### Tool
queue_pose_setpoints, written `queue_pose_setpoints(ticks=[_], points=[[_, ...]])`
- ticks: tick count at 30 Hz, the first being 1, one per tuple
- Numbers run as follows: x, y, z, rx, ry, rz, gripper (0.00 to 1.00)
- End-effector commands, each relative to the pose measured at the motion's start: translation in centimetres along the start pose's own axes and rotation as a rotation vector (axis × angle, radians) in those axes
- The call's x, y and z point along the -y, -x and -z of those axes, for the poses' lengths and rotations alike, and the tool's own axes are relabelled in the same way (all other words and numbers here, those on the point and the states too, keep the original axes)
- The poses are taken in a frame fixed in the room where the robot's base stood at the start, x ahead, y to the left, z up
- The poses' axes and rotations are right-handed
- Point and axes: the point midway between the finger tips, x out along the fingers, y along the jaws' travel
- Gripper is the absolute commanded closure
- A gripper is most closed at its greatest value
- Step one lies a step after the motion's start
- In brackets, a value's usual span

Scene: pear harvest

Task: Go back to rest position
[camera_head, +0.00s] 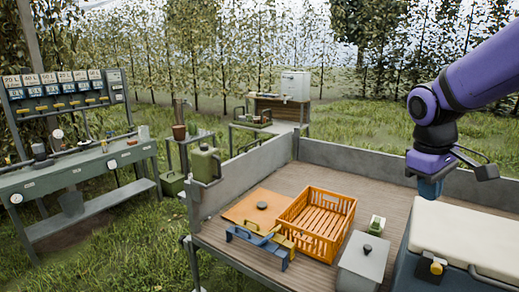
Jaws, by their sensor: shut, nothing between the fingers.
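My purple arm comes in from the upper right. My gripper (430,187) hangs at its end, pointing down, shut and empty. In the picture it lies just above the back left corner of the cooler with the cream lid (465,238). How high it is above the cart bed cannot be told exactly. An orange slatted crate (345,200) stands empty on the bed, left of the gripper and apart from it.
The wooden cart bed (385,192) has low grey side walls (345,158). A grey lidded box (363,262), a small green-and-white item (376,224), blue and yellow tools (265,240) and an orange board (245,207) lie around the crate. A workbench (75,170) stands left on grass.

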Motion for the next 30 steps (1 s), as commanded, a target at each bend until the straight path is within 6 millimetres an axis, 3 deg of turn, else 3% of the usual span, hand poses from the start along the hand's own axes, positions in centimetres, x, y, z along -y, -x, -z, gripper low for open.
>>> queue_pose_setpoints(ticks=[9,18,24,30], points=[[3.7,4.6,-5.9,-0.207,-0.209,0.03,1.0],[7.4,6.8,-10.9,-0.386,-0.387,0.072,1.0],[8.9,7.2,-12.8,-0.458,-0.458,0.095,1.0],[9.3,7.2,-13.2,-0.474,-0.477,0.101,1.0]])
